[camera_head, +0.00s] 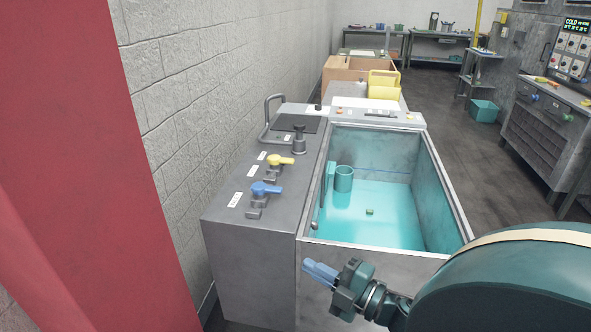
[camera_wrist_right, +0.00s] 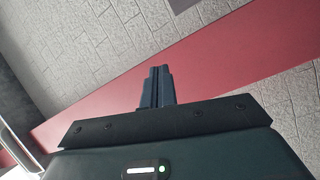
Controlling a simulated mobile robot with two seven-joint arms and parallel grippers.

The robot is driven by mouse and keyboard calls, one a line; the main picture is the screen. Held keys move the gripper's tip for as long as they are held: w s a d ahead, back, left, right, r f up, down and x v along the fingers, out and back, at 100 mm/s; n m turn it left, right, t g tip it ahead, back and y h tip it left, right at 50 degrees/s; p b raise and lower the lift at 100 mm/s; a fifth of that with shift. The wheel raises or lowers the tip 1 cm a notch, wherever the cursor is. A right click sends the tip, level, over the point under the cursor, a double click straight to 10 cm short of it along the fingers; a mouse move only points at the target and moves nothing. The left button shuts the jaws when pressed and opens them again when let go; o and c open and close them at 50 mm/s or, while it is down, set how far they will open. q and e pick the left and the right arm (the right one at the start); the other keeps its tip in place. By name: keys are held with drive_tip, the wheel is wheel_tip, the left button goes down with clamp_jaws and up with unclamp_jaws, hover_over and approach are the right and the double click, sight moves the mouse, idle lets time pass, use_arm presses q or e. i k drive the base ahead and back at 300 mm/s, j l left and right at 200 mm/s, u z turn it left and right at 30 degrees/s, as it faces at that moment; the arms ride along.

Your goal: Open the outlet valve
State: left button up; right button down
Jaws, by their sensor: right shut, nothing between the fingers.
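Two lever valves stand on the grey counter left of the tank: one with a blue handle (camera_head: 266,188), nearer, and one with a yellow handle (camera_head: 281,160), behind it. Small white labels lie beside them; their writing is too small to read, so I cannot tell which valve is the outlet. My right gripper (camera_head: 309,265) is in front of the tank's near wall, right of and nearer than the blue handle, apart from both valves. Its fingers (camera_wrist_right: 158,72) are together and empty in the wrist view. My left gripper does not show.
The open tank (camera_head: 440,185) holds turquoise liquid, a cylinder (camera_head: 344,179) and a small floating item (camera_head: 370,212). A dark knobbed fitting (camera_head: 299,140) and a bent pipe (camera_head: 266,115) stand behind the valves. A red surface (camera_head: 85,150) fills the left.

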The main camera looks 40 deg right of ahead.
sight(275, 161)
drive_tip(key=i+l, duration=0.35)
drive_tip(key=l, duration=0.15)
drive_tip(key=i+l, duration=0.35)
drive_tip(key=l, duration=0.15)
